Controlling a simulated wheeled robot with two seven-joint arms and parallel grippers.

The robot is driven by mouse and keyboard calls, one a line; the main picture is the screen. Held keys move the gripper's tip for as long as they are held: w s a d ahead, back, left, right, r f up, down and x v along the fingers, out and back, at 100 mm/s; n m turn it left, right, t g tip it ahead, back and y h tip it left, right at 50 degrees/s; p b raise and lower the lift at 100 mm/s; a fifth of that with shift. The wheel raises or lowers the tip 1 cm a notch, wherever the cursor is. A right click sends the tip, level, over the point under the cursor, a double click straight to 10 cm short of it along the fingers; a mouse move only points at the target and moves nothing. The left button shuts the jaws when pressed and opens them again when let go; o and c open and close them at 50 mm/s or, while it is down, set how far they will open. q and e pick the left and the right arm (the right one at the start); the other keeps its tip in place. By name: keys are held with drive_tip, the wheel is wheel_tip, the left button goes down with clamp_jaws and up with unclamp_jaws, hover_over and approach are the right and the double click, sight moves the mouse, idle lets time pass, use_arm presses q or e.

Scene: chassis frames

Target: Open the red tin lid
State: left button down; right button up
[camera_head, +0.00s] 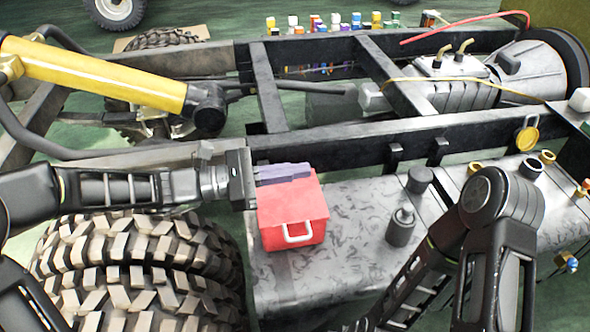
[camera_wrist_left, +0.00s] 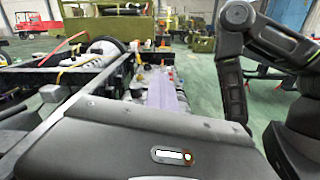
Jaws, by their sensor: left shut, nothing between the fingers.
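The red tin (camera_head: 291,217) sits on the grey patterned top of a metal tank beside the chassis rail in the head view. It is box-shaped with a white handle on its near face, and its lid looks closed. My left gripper (camera_head: 284,173) comes in from the left with its purplish fingers shut and empty, lying across the tin's far top edge. I cannot tell whether they touch the lid. The left wrist view shows the shut fingers (camera_wrist_left: 165,92) beyond the gripper's grey body; the tin is hidden there. My right arm shows at the right, but its gripper does not.
The tank top (camera_head: 335,270) is partly clear around the tin. A grey capped fitting (camera_head: 402,226) stands on it to the right. A dark chassis rail (camera_head: 340,147) runs behind the tin. Large tyres (camera_head: 135,270) stand at the left.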

use_arm(q)
drive_tip(key=c, duration=2.2)
unclamp_jaws()
drive_tip(key=c, duration=1.5)
unclamp_jaws()
drive_tip(key=shift+a, duration=0.1)
drive_tip(key=s+a, duration=0.1)
drive_tip(key=a, duration=0.6)
drive_tip(key=shift+s+a+p, duration=0.25)
drive_tip(key=shift+s+p, duration=0.05)
drive_tip(key=shift+p, duration=0.05)
drive_tip(key=shift+c, duration=0.4)
